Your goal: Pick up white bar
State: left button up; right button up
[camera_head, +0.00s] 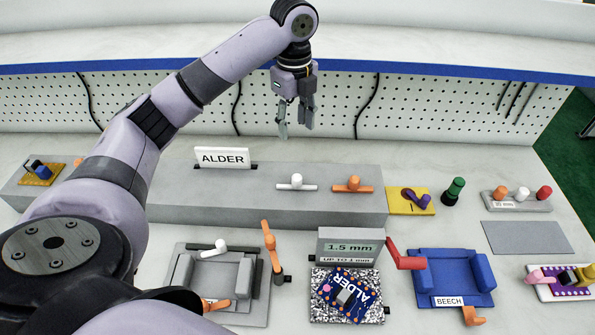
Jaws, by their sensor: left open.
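A white bar (296,186) with a round knob on top lies on the long grey ledge (330,210), left of a similar orange bar (352,186). My left gripper (296,124) is open and empty, with its fingers pointing down. In the picture it hangs above the white bar, in front of the pegboard, and is clearly apart from it. My right gripper is not in view.
An ALDER sign (222,158) stands on the ledge left of the bars. A yellow block (405,207) and a green peg (454,190) are to the right. In front are a grey fixture (184,270), a 1.5 mm display (350,246) and a blue BEECH fixture (450,268).

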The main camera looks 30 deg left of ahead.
pick_arm(q)
jog(key=p, duration=0.1)
send_over(297, 176)
notch_tip(297, 176, down, 5)
jog(key=f, duration=0.2)
jog(key=f+p, duration=0.1)
jog(key=f, duration=0.3)
jog(key=shift+w+a, duration=0.1)
jog(key=shift+a, duration=0.25)
jog(key=shift+f, duration=0.2)
jog(key=f+p, duration=0.1)
jog(key=f, duration=0.2)
jog(key=f+p, duration=0.1)
jog(key=shift+d+f+p, duration=0.3)
jog(key=shift+d+f, duration=0.05)
jog(key=shift+f, duration=0.35)
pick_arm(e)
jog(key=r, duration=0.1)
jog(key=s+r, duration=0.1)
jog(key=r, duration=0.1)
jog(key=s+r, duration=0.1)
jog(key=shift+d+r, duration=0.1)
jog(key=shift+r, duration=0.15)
pick_arm(q)
jog(key=shift+c, duration=0.3)
grip_shut()
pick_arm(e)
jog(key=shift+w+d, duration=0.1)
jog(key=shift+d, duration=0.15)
